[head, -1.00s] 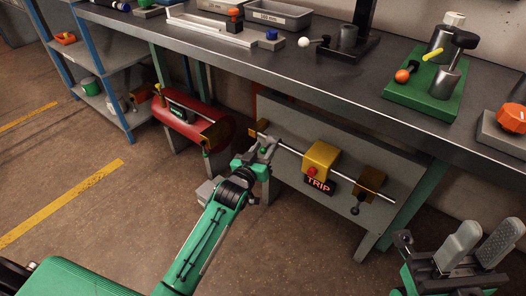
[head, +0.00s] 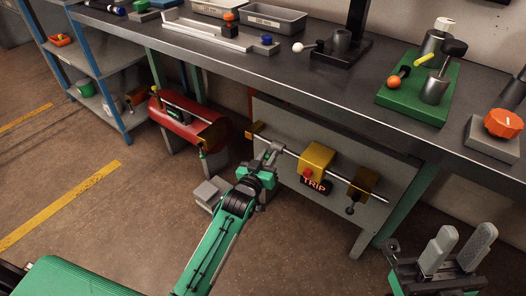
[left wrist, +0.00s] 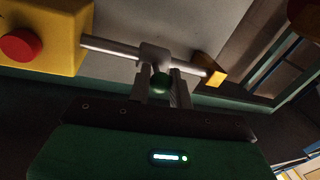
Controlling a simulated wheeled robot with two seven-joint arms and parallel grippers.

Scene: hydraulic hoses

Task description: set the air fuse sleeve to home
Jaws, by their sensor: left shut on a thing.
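The air fuse sleeve is a grey collar around a bare metal rod (head: 291,152), seen close in the left wrist view as a sleeve (left wrist: 154,53) with a green ball (left wrist: 160,83) below it. My left gripper (head: 272,153) is shut on the sleeve's green-ball handle, with a finger on either side of the ball in the left wrist view (left wrist: 161,88). The sleeve stands between the brass left bracket (head: 255,131) and the yellow box (head: 318,158) with a red button and TRIP sign (head: 314,185). My right gripper (head: 456,250) is empty, its grey fingers apart, at lower right.
The rod is mounted on a grey panel (head: 345,213) under the workbench (head: 300,80). A brass bracket (head: 362,182) holds the rod's right part. A red cylinder (head: 182,122) is to the left.

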